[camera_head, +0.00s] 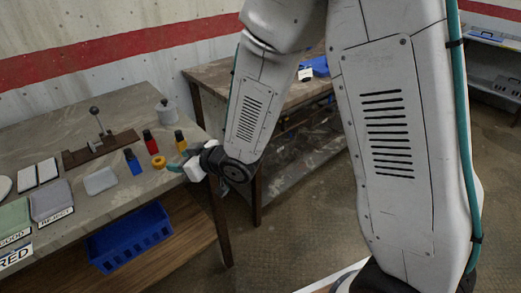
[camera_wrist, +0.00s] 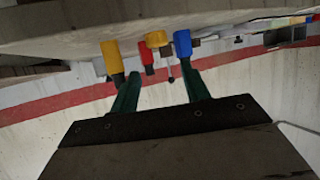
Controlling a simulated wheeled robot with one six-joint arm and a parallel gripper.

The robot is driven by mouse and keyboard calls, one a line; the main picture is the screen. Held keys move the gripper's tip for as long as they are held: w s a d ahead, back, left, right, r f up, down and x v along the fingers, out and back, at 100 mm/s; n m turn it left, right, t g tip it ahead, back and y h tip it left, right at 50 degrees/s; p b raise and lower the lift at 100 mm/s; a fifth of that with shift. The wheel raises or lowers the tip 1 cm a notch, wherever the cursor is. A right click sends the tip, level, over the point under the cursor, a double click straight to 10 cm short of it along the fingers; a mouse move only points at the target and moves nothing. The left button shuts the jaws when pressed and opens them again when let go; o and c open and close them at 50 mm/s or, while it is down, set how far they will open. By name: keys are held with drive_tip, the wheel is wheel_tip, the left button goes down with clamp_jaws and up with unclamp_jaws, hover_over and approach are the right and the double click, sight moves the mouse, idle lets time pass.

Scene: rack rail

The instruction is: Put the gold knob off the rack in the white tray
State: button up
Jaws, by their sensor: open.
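The gold knob (camera_head: 158,162), short and round, stands on the table in front of the red and yellow cylinders. It also shows in the upside-down wrist view (camera_wrist: 157,39). A pale, whitish tray (camera_head: 100,180) lies left of it, past the blue cylinder. A brown wooden rack (camera_head: 85,154) with an upright dark-knobbed lever stands behind. My gripper (camera_head: 174,168) is just right of the gold knob, low by the table's edge. In the wrist view its green fingers (camera_wrist: 162,74) are spread and empty, with the gold knob beyond them, roughly between them.
Blue (camera_head: 133,162), red (camera_head: 151,142) and yellow (camera_head: 181,141) cylinders stand close around the gold knob. A grey lidded pot (camera_head: 167,111) is at the back. Bins labelled GOOD and REJECT (camera_head: 50,201) are at left. A blue crate (camera_head: 130,236) sits on the lower shelf.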

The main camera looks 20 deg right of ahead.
drive_tip(key=shift+d, duration=0.15)
drive_tip(key=d+r+m+h, duration=0.2)
drive_tip(key=d+r+h, duration=0.35)
drive_tip(key=d, duration=0.45)
drive_tip(key=s+d+r+m+g+h, duration=0.2)
drive_tip(key=s+d+r, duration=0.2)
drive_tip(key=s+d, duration=0.3)
drive_tip(key=s+d+r+m+g+h, duration=0.2)
drive_tip(key=s+d+r+m+g, duration=0.1)
drive_tip(key=s+d, duration=0.4)
drive_tip(key=shift+s+r, duration=0.7)
drive_tip(key=shift+s, duration=0.35)
drive_tip(key=shift+o, duration=0.3)
drive_tip(key=s+r+g, duration=0.1)
drive_tip(key=s+g, duration=0.1)
drive_tip(key=s, duration=0.5)
drive_tip(key=s+d+r+m+g, duration=0.1)
drive_tip(key=s, duration=0.5)
drive_tip(key=shift+s+d+r+g, duration=0.3)
drive_tip(key=shift+s+r+g, duration=0.1)
